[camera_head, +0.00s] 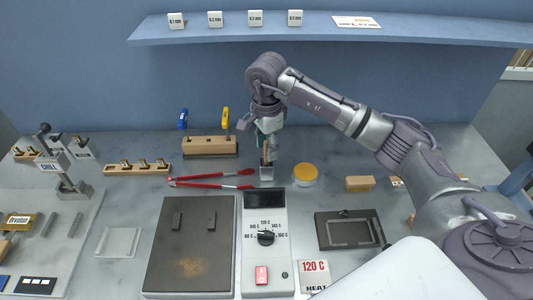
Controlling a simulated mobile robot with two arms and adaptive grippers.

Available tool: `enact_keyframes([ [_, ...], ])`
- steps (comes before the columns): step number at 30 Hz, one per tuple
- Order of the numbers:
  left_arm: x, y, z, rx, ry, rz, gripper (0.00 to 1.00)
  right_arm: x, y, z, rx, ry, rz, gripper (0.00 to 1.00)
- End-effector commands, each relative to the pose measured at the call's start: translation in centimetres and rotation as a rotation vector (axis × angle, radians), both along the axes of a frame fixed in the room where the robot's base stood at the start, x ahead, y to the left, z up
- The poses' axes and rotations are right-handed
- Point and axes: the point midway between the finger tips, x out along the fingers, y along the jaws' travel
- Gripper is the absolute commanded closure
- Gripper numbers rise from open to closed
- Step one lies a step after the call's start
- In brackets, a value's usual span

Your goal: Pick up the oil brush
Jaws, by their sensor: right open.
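The oil brush appears to be the thin upright piece with a brown lower part (266,154), standing in a small grey cup (267,173) behind the control box. My right gripper (268,138) points down from above, over the cup, with its fingers open around or just beside the upper part of the brush. A green patch shows between the fingers; whether they touch the brush I cannot tell. The gripper hides the top of the brush, and the cup hides its bottom. My left gripper is not in view.
Red-handled tongs (212,181) lie left of the cup, and a yellow-lidded jar (305,174) stands close on its right. A wooden rack (209,147) with blue and yellow tools is behind left. The control box (265,225) and dark plate (190,248) are in front. A shelf (330,34) runs above.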

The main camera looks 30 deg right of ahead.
Motion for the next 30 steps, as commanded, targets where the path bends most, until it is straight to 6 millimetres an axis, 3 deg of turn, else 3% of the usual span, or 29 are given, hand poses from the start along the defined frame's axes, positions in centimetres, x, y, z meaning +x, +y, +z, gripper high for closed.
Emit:
enact_keyframes([
  [5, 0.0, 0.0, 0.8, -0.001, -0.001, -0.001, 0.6, -0.1, 0.1, -1.7, 0.002, 0.002, 0.001, 0.54],
  [12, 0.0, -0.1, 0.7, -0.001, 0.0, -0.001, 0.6, 0.0, 0.0, -2.0, 0.001, -0.001, 0.001, 0.54],
  [21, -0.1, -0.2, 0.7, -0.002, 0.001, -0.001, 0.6, 0.0, 0.0, -2.0, 0.001, -0.001, 0.001, 1.0],
  [30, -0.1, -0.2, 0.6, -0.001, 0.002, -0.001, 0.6, 0.0, 0.0, -1.8, 0.001, -0.002, 0.001, 1.0],
])
